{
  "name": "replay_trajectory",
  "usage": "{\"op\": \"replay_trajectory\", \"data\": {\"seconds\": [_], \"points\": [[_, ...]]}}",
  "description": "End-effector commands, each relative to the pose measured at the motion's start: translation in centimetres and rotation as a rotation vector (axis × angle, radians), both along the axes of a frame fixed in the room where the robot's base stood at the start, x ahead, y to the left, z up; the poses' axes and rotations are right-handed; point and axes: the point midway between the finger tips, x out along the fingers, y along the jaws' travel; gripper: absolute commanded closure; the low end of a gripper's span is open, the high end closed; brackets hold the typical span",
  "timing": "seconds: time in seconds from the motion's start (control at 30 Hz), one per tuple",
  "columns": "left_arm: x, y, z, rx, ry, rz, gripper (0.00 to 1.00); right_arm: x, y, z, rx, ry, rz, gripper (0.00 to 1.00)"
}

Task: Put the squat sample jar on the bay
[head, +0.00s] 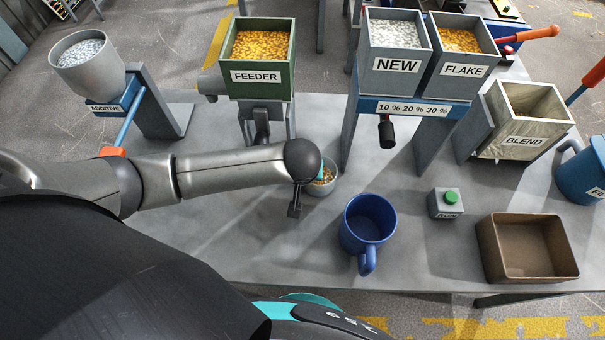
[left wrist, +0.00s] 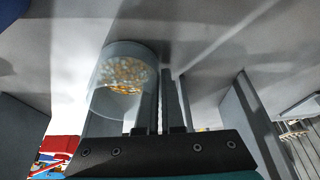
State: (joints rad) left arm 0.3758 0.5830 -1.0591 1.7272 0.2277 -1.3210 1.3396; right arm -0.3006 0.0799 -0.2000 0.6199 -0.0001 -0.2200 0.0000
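The squat sample jar (head: 322,182) is a small clear jar with orange and white pellets. In the head view it is beside the end of my left arm, which partly covers it. My left gripper (head: 295,205) points down at the jar's left side. In the left wrist view the jar (left wrist: 120,85) is left of the narrow gap between the gripper fingers (left wrist: 163,105). One finger overlaps the jar's edge. I cannot tell whether they pinch its wall, or whether the jar touches the table. I cannot make out a marked bay. My right gripper is not in view.
On the grey table (head: 240,240), a blue mug (head: 367,225), a green-button box (head: 445,204) and a brown tray (head: 490,250) stand to the right. The FEEDER (head: 258,90), NEW (head: 396,80), FLAKE (head: 463,85) and BLEND (head: 520,140) hoppers line the back. The table front left is clear.

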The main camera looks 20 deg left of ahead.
Motion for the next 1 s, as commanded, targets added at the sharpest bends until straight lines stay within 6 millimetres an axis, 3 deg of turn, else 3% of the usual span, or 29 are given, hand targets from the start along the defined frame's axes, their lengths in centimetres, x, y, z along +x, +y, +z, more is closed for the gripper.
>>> {"op": "replay_trajectory", "data": {"seconds": [0.2,0.23,0.47,0.77,1.0], "points": [[0.0,0.0,-0.3,0.0,0.0,0.001,1.0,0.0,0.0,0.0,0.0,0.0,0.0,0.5],[0.0,0.0,-0.2,0.0,0.0,0.001,0.92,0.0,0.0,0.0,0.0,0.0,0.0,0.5],[0.0,0.0,-0.2,0.0,0.0,0.0,0.66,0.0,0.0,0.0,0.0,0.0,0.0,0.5],[0.0,0.0,0.0,0.0,-0.001,0.0,0.66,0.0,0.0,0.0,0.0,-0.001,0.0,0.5],[-1.1,-0.4,3.2,-0.002,-0.001,0.0,0.66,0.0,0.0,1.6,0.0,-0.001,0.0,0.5]]}}
